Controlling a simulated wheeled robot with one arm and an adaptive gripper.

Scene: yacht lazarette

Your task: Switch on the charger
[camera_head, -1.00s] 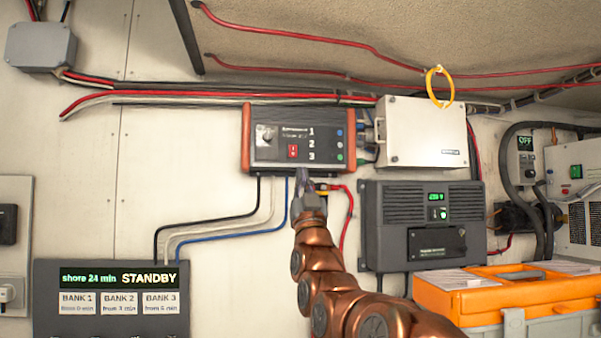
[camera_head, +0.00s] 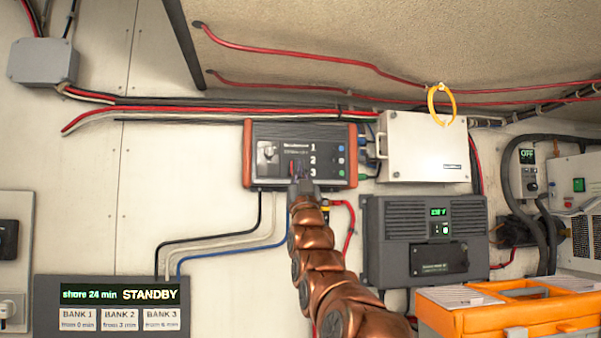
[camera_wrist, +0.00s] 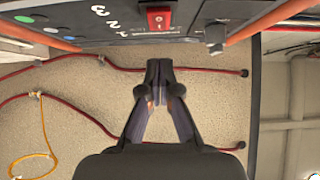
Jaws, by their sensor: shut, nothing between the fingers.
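The charger (camera_head: 326,137) is a dark wall box with orange ends, a knob (camera_head: 269,152), a red rocker switch (camera_head: 292,167) and numbers 1, 2, 3 beside small round coloured marks. My gripper (camera_head: 301,184) is shut and empty at the charger's lower front, partly covering the area just below the switch. In the wrist view the closed fingertips (camera_wrist: 159,66) point at the charger face, near the red switch (camera_wrist: 159,18) and left of the knob (camera_wrist: 215,38). I cannot tell whether they touch the box. A panel (camera_head: 120,284) at lower left reads "shore 24 min STANDBY".
A white box (camera_head: 425,146) and a dark unit with a green display (camera_head: 402,215) are right of the charger. Cables run above and below it. An orange toolbox (camera_head: 470,325) stands at lower right. A yellow ring (camera_head: 430,105) hangs from the overhead.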

